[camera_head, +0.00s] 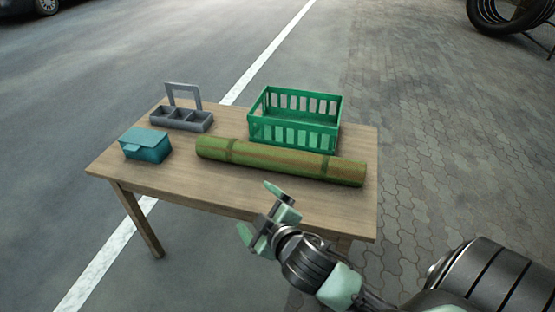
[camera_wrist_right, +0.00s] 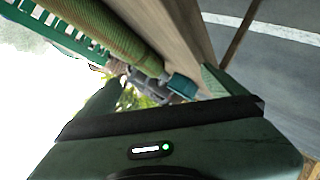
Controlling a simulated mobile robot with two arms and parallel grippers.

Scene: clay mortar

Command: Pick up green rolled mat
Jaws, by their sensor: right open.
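The green rolled mat (camera_head: 282,162) lies across the wooden table (camera_head: 230,195), in front of the green crate. In the right wrist view the mat (camera_wrist_right: 105,32) runs diagonally from the top left. My right gripper (camera_head: 263,213) is at the front edge of the table in the head view, in front of the mat and apart from it. Its fingers are spread and nothing is between them. My left gripper does not show in either view.
A green slatted crate (camera_head: 294,138) stands behind the mat. A grey caddy with compartments (camera_head: 182,121) and a teal lidded box (camera_head: 146,145) stand on the left of the table. The table's front strip is bare. Pavement and road surround it.

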